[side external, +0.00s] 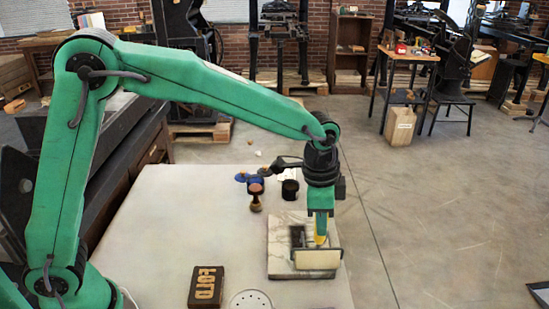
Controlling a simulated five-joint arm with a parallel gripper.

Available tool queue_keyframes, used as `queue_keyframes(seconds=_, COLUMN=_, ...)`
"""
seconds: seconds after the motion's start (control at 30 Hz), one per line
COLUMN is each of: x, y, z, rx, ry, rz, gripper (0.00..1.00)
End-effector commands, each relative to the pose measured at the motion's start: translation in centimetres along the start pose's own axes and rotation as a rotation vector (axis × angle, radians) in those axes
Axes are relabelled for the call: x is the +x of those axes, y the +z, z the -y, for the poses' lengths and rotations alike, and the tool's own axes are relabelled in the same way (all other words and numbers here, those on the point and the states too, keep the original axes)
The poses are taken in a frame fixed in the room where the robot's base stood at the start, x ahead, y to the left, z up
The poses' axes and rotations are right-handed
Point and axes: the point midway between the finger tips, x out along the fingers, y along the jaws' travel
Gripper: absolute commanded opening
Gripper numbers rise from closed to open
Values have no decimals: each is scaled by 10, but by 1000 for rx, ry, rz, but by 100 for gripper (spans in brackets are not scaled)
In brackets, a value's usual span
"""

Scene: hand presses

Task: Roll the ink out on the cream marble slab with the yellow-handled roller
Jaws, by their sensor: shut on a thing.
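The cream marble slab (281,236) lies on the right part of the white table, with a dark ink patch (297,237) on it. The roller (317,260) has a pale, wide cylinder and sits at the slab's front right. Its yellow handle (321,239) stands upright. My gripper (321,222) is shut on the yellow handle from above. The fingers hide the upper handle. I cannot tell whether the cylinder touches the slab.
Behind the slab stand a dark jar (290,190), a small brown-topped tool (256,195) and a blue object (243,177). A block with letters (206,287) and a round perforated white disc (250,300) lie at the front. The table's left middle is clear.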

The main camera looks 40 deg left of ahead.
Motion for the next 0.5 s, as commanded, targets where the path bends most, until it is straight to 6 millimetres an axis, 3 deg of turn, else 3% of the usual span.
queue_keyframes(seconds=0.5, x=0, y=3, z=21, rx=-1, ry=-5, rz=0, gripper=9)
